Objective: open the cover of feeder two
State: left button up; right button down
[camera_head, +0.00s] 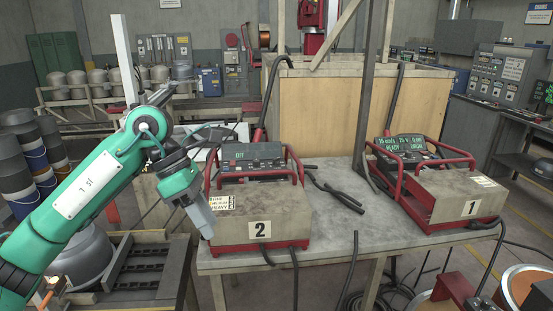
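Feeder two (285,225) stands on the left part of the grey table. It is a worn grey-brown box in a red tubular frame, with a white "2" label on its front and a dark display panel at the back. Its cover (270,195) looks closed over the box. My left gripper (207,231) comes in from the left, and its grey fingers point down beside the box's front left corner. They overlap that corner in the picture, and I cannot tell whether they touch it. The fingers show as one slab, so their gap is hidden. My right gripper is not in view.
Feeder one (465,195), a similar box labelled "1", stands at the table's right. Between them the table (345,222) is mostly bare, with black cables (335,187) and a dark upright post (364,100). A wooden crate (320,110) stands behind.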

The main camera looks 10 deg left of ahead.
aim_at(281, 211)
jog(key=i, duration=1.6)
